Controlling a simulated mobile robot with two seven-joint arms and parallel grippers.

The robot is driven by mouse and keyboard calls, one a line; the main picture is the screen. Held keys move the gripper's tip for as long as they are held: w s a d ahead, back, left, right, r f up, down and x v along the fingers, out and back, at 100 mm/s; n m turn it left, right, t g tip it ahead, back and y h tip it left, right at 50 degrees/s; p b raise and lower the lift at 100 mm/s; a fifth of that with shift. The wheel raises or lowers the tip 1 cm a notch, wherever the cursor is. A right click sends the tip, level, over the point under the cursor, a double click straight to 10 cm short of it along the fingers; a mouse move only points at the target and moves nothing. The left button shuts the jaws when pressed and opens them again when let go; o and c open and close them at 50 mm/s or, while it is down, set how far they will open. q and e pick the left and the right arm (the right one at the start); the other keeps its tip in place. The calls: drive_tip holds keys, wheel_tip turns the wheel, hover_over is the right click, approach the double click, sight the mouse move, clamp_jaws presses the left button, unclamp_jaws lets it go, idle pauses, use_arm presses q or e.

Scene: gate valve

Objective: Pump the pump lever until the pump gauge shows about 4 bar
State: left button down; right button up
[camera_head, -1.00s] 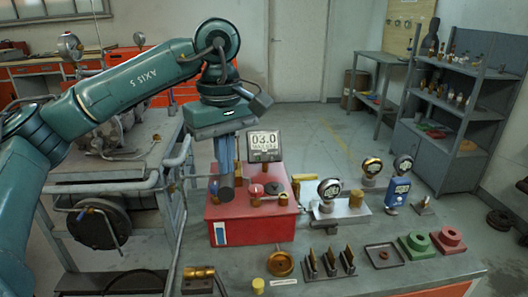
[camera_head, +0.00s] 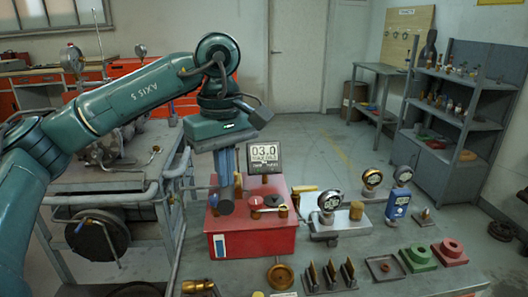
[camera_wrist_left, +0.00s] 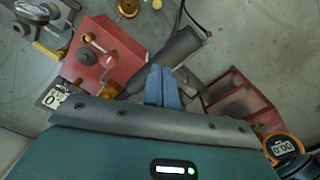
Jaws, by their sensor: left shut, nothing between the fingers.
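The pump is a red box (camera_head: 262,238) on the bench. Its gauge (camera_head: 264,155) is a square display at the back that reads 03.0. The pump lever (camera_head: 226,198) has a thick dark grey grip near the left of the box. My left gripper (camera_head: 226,170) is shut and empty, its blue fingers pointing down at the lever grip; I cannot tell whether they touch. In the left wrist view the closed fingers (camera_wrist_left: 163,88) are beside the grey lever grip (camera_wrist_left: 178,48), and the gauge (camera_wrist_left: 56,98) is partly cut by the gripper body. My right gripper is out of view.
A round gauge on a pale block (camera_head: 329,202) and a blue gauge device (camera_head: 398,203) stand right of the pump. A brass wheel (camera_head: 281,274) and several upright pins (camera_head: 330,274) are in front. A pipe-railed stand (camera_head: 120,194) is on the left.

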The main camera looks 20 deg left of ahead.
use_arm(q)
drive_tip(key=shift+f+b, duration=0.65)
drive_tip(key=shift+f, duration=0.15)
drive_tip(key=shift+f+b, duration=0.65)
drive_tip(key=shift+f, duration=0.25)
drive_tip(key=shift+r, duration=0.25)
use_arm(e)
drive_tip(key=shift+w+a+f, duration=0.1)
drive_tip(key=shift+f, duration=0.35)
